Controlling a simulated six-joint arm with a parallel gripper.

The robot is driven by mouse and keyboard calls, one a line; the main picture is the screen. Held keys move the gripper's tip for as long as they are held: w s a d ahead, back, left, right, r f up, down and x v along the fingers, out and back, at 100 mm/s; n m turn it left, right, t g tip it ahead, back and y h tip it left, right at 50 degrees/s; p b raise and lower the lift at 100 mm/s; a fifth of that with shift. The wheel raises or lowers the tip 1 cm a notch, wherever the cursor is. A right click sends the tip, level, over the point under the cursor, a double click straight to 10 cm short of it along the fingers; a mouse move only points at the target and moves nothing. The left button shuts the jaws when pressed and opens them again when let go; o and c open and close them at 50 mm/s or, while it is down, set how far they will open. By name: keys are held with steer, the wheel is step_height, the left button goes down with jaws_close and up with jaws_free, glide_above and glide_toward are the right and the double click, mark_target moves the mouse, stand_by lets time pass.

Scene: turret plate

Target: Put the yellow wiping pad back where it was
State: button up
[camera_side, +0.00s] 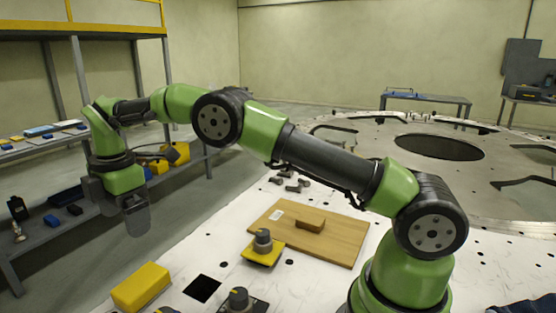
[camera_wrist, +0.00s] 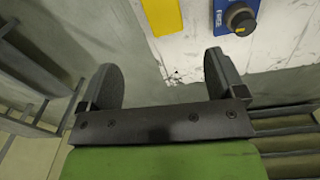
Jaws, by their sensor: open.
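The yellow wiping pad (camera_side: 141,287) lies flat near the left front edge of the white work surface. It also shows at the top of the wrist view (camera_wrist: 162,15), past my fingers and partly cut off by the frame. My gripper (camera_side: 137,215) hangs off the left side of the surface in the side view, apart from the pad and higher than it. In the wrist view my two dark fingers (camera_wrist: 162,72) are spread with nothing between them. These frames do not mark the pad's former place.
A black square (camera_side: 202,289) is right of the pad. A dark knob on a yellow plate (camera_side: 263,259) stands beside a wooden board (camera_side: 340,236) carrying a brown block (camera_side: 310,224). A knob on a blue plate (camera_wrist: 238,17) shows in the wrist view. Shelving (camera_side: 60,152) stands at left.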

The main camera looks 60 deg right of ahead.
steer(key=s+d+r+m+t+y, duration=0.1)
steer(key=s+d+r+m+t, duration=0.1)
steer(key=s+r+m, duration=0.45)
steer(key=s+d+r+m+t, duration=0.15)
steer(key=s+r, duration=0.25)
steer(key=r, duration=0.5)
steer(key=s+d+f+m+t, duration=0.1)
steer(key=s+d+m+t, duration=0.1)
steer(key=s+m, duration=1)
steer(key=s+t, duration=0.1)
steer(key=s, duration=0.6)
steer(key=shift+s+f+m+y, duration=0.2)
steer(key=shift+f+m+y, duration=0.1)
steer(key=shift+y, duration=0.1)
